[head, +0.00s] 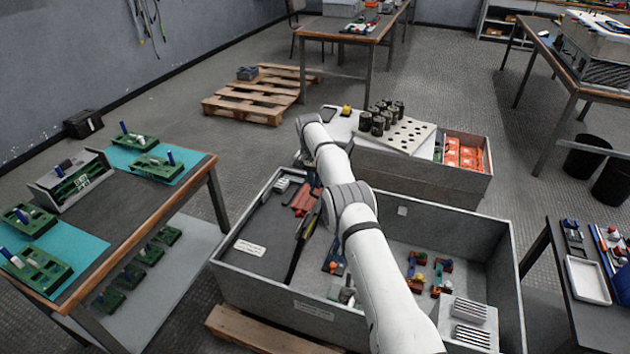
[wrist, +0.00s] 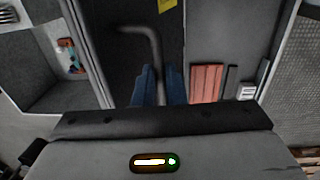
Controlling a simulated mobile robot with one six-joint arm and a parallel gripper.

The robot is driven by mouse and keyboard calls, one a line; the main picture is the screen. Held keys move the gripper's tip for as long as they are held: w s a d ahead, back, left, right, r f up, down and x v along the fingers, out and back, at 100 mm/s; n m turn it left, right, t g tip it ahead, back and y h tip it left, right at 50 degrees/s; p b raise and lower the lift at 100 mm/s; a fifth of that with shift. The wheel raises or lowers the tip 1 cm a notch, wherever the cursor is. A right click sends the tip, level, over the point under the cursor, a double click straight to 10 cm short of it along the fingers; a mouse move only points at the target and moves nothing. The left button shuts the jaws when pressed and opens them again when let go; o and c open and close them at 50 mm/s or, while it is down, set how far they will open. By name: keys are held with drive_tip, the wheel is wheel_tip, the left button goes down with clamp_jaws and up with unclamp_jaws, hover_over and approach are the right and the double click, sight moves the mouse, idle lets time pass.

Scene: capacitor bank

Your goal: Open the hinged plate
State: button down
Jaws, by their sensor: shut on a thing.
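The hinged plate (head: 303,242) is dark and belongs to the large grey bin. In the head view it shows as a narrow dark slab, seen nearly edge-on, and appears raised at a steep tilt. In the wrist view the dark plate (wrist: 120,58) fills the middle, with a yellow label at its top edge. A bent grey bar handle (wrist: 153,38) runs down it. My gripper (wrist: 159,88) has its blue fingers shut on the handle's lower part.
The grey bin (head: 512,275) surrounds the plate. Red ribbed parts (wrist: 207,82) lie to its right in the wrist view. Small coloured parts (head: 417,258) and a slotted white block (head: 473,337) are in the bin's right side. A workbench (head: 205,172) stands at left.

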drive_tip(key=shift+s+d+f, duration=0.1)
drive_tip(key=shift+f, duration=0.35)
drive_tip(key=c, duration=1.7)
unclamp_jaws()
drive_tip(key=shift+w+f, duration=0.25)
drive_tip(key=shift+o, duration=1.1)
drive_tip(key=shift+r, duration=0.35)
